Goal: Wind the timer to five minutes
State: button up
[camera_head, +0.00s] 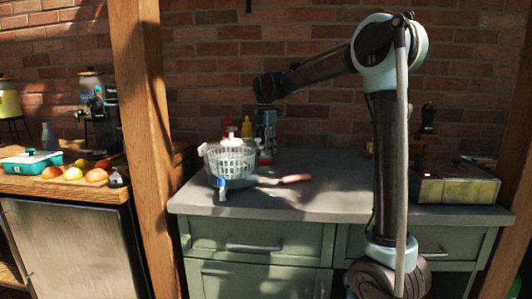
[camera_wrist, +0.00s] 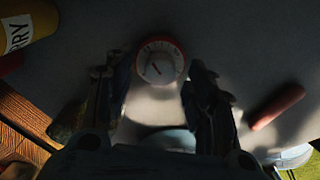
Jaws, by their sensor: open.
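The timer (camera_wrist: 160,62) is a small round thing with a red rim and a pale dial, standing on the grey counter in the wrist view. A dark pointer shows on its dial, but the marks are too small to read. My gripper (camera_wrist: 155,70) is open, with one finger left and one right of the timer. The fingers look apart from it, with nothing held. In the head view my gripper (camera_head: 266,140) points down over the back of the counter, behind the white basket; the timer is too small to make out surely there.
A yellow bottle (camera_wrist: 28,22) with lettering stands close at upper left in the wrist view. A red-brown handle (camera_wrist: 276,107) lies to the right. In the head view a white basket (camera_head: 231,158) stands in front of my gripper.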

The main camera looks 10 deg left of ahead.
jog(key=shift+f, duration=0.8)
jog(key=c, duration=1.1)
